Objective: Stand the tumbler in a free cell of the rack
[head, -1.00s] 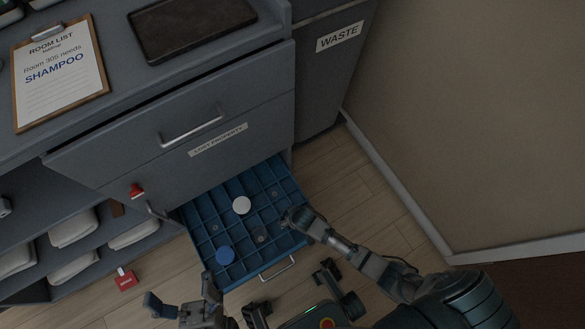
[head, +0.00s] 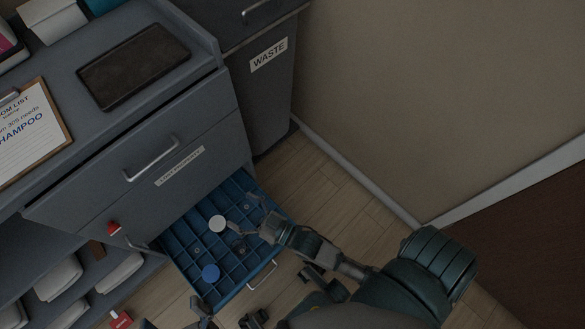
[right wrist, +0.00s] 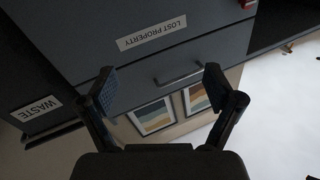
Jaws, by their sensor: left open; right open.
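A blue gridded rack (head: 178,262) fills the open lower drawer in the head view. I cannot tell which, if any, is the tumbler. My right gripper (head: 245,214) is open over the rack's right part, beside the white thing; its open, empty jaws show in the right wrist view (right wrist: 158,88). My left gripper (head: 174,317) is open at the bottom edge, partly cut off.
The drawer front has a metal handle (head: 262,276). A closed drawer (head: 160,150) is above it. The counter bears a dark tray (head: 135,65) and a clipboard (head: 30,135). A waste bin unit (head: 265,95) stands at the right. Folded towels (head: 58,278) lie on shelves at left.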

